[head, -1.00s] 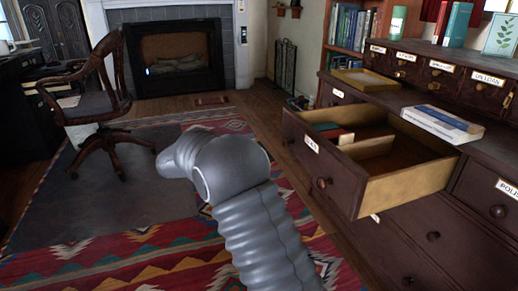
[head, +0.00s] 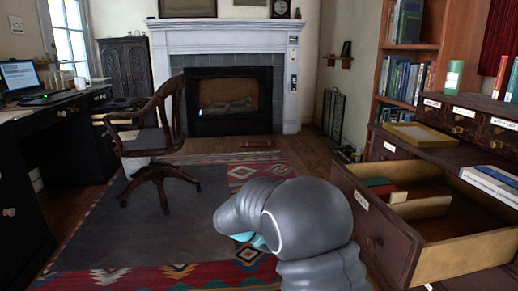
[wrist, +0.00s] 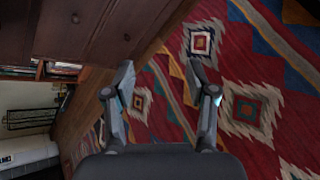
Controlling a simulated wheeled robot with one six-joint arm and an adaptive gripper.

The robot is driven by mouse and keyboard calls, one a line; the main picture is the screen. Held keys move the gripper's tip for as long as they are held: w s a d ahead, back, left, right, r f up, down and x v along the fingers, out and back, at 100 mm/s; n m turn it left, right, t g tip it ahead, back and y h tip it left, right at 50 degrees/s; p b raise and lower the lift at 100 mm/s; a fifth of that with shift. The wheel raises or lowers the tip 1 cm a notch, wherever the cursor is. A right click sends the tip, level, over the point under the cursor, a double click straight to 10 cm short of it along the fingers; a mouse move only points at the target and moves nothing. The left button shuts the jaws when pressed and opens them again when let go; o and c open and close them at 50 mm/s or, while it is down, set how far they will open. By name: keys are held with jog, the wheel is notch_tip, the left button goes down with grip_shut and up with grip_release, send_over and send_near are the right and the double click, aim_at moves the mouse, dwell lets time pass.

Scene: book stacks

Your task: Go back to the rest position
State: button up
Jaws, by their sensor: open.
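My gripper (wrist: 161,82) shows in the wrist view with its two fingers spread apart and nothing between them. Beyond the fingers are the patterned rug and a strip of wooden floor. In the head view my grey arm is bent in the lower middle, left of the open drawer (head: 405,222), and hides most of the gripper. The drawer stands pulled out of the dark cabinet (head: 445,160). It holds a divider and a few red and green items (head: 383,189) at its far left end.
A wooden swivel chair (head: 160,140) stands on the rug (head: 105,272) at left, beside a dark desk (head: 50,120). A fireplace (head: 232,100) is at the back. A shallow tray (head: 420,135) and books (head: 493,183) lie on the cabinet. The rug's middle is clear.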

jog(key=s+d+r+m+t+y+p, duration=0.1)
jog(key=s+r+m+y+p, duration=0.1)
jog(key=s+r, duration=0.4)
jog(key=s+d+r+m+t+y+p, duration=0.2)
jog(key=s+r+m+y+p, duration=0.1)
jog(key=s, duration=1.1)
jog(key=s+d+r+m+t+y+p, duration=0.1)
jog(key=s+d+r+m+y+p, duration=0.1)
jog(key=s+r+y, duration=0.4)
jog(key=s+r+m+p, duration=0.1)
jog(key=s+r+m, duration=0.1)
jog(key=s+r, duration=0.1)
jog(key=shift+s+r+m, duration=0.4)
